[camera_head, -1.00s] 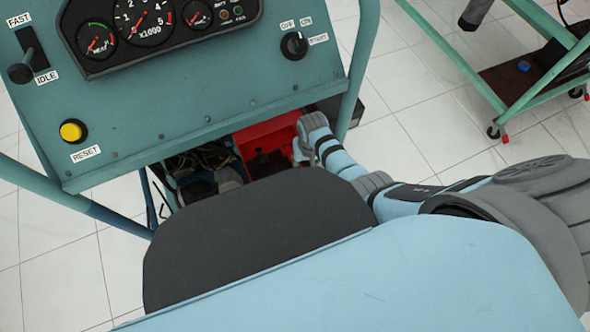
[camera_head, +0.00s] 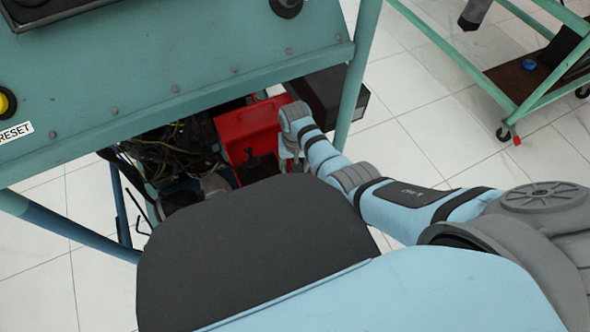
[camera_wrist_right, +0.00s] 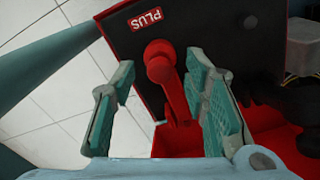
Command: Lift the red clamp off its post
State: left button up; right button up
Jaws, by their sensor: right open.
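My right gripper (camera_wrist_right: 158,92) is open, with one teal finger on each side of the clamp and a gap to the left finger. In the head view my right gripper (camera_head: 290,153) reaches under the panel beside a red box-like part (camera_head: 250,127); the clamp cannot be made out there. My left gripper is out of view.
The green engine panel (camera_head: 190,65) overhangs the space where my right arm reaches. A green frame post (camera_head: 357,80) stands close to my right wrist. Wires and engine parts (camera_head: 175,150) lie to the left. A green cart (camera_head: 480,75) stands at the upper right.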

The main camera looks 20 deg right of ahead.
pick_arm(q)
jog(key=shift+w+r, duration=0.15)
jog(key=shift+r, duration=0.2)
pick_arm(e)
jog(key=shift+f, duration=0.2)
grip_shut()
jog(key=shift+r, duration=0.1)
jog(key=shift+w, duration=0.1)
